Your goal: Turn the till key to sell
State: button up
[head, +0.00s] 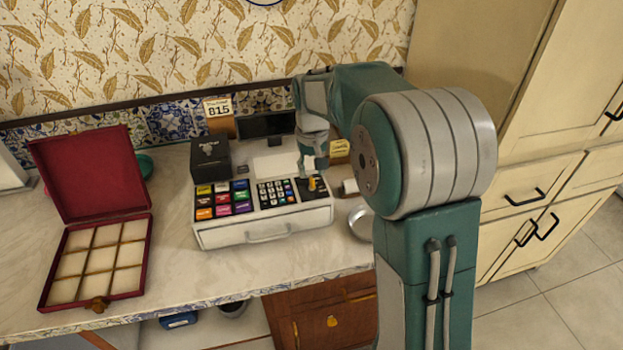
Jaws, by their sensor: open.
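The white till (263,228) stands on the counter, with coloured keys on its left, a dark number pad in the middle and a drawer handle in front. The till key (312,184) shows as a small yellow piece on the dark panel at the till's right end. My gripper (310,172) points down just above the key, at the right end of the till. It is open. It is too small here to tell whether its fingers touch the key or stand around it. The key's angle and the panel's markings cannot be read.
An open red box (150,240) with compartments lies left of the till. A black box (210,158) and a calendar block (219,115) stand behind it. A round metal dish (360,222) and a small white roll (349,187) lie to the right, near my arm.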

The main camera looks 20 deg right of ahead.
aim_at(312, 179)
jog(key=shift+f, duration=1.85)
jog(key=shift+c, duration=0.3)
grip_shut()
jog(key=m, duration=0.4)
jog(key=shift+m, duration=0.3)
jog(key=m, duration=0.4)
